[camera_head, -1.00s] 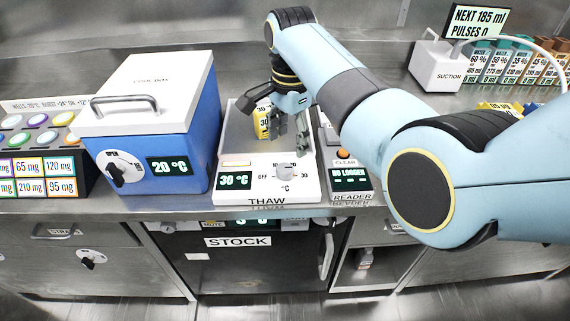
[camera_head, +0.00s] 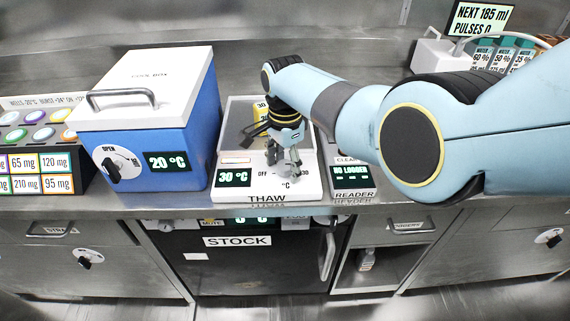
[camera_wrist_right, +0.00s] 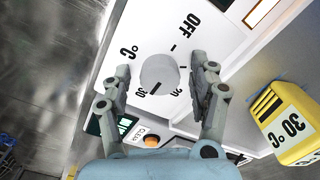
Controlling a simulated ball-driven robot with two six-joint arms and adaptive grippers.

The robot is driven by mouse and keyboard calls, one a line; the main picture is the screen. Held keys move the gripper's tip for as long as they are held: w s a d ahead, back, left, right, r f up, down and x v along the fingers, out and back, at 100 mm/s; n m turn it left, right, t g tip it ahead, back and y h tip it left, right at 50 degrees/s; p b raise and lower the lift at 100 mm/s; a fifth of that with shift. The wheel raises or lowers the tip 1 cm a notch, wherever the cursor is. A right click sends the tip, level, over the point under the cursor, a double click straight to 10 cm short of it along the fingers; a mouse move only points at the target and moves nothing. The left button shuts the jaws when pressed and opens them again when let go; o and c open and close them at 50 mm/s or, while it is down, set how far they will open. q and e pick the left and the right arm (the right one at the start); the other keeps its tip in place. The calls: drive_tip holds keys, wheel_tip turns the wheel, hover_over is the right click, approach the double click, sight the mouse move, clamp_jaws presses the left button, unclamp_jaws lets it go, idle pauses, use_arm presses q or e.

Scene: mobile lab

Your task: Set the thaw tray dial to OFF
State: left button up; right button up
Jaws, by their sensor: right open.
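The thaw tray (camera_head: 228,196) is a white unit with a grey plate; its display (camera_head: 235,177) reads 30 °C. Its round dial knob (camera_wrist_right: 158,72) shows in the right wrist view, among the labels OFF, 20 and 30; a dark mark lies at its edge on the 30 side. My right gripper (camera_head: 284,164) is over the dial, largely covering it in the head view. In the wrist view the right gripper (camera_wrist_right: 160,68) is open, with one finger on either side of the knob and gaps visible. My left gripper is out of view.
A yellow 30 °C block (camera_wrist_right: 288,122) is beside the dial on the tray. The blue cool box (camera_head: 185,130) stands left of the tray, and the reader (camera_head: 352,177) stands right. The suction unit (camera_head: 438,57) is at the back right. The counter's front edge is close.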

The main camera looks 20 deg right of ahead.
drive_tip(key=c, duration=1.2)
drive_tip(key=shift+o, duration=0.2)
